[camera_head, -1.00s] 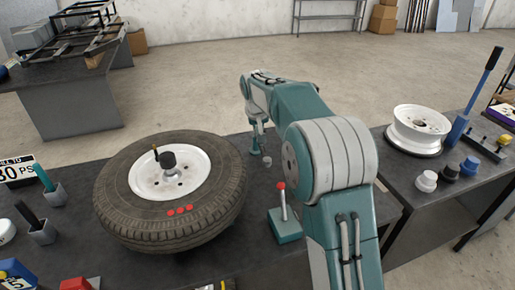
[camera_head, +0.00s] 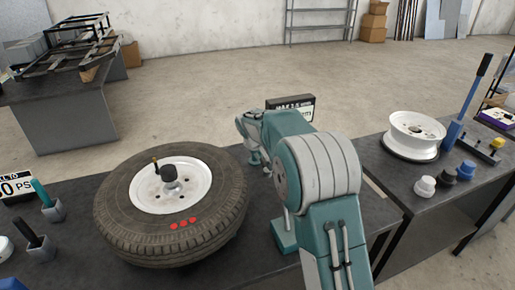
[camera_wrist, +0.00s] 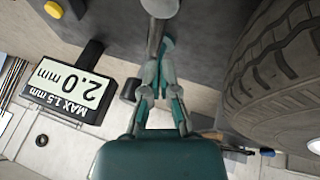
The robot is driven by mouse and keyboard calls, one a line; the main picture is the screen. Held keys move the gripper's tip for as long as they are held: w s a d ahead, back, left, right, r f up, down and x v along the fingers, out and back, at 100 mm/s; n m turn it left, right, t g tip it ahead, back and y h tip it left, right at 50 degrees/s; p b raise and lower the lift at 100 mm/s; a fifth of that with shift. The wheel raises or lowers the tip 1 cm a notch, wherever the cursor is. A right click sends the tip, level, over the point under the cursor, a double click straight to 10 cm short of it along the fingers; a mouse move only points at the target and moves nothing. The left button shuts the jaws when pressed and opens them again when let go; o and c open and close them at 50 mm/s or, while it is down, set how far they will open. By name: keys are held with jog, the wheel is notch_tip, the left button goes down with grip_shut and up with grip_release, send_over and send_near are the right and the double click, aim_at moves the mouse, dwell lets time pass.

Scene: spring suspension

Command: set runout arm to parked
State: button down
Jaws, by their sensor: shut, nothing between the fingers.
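The runout gauge shows as a black display box (camera_wrist: 68,92) reading "MAX 1.5 mm" and "2.0 mm" in the wrist view. Its top shows behind my arm in the head view (camera_head: 290,104). A grey rod (camera_wrist: 156,32) with a pale rounded end comes down from the top of the wrist view; I cannot tell if it is the runout arm. My gripper (camera_wrist: 160,58) is shut and empty, its fingertips at the rod's lower end; contact is unclear. The tyre on a white wheel (camera_head: 125,222) lies left of my gripper, and at the right in the wrist view (camera_wrist: 275,75).
A teal base (camera_head: 283,232) stands on the bench close beside my arm, its upper part hidden. A bare white rim (camera_head: 415,135), a blue lever (camera_head: 470,95) and several caps (camera_head: 445,180) stand on the right bench. Tool holders (camera_head: 50,210) stand at the left.

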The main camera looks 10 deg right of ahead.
jog(key=d+f, duration=0.1)
jog(key=w+d+f, duration=0.1)
jog(key=d+f, duration=0.1)
jog(key=shift+w+d+f, duration=0.15)
jog(key=shift+w+d, duration=0.1)
jog(key=shift+f, duration=0.15)
dwell(1.0)
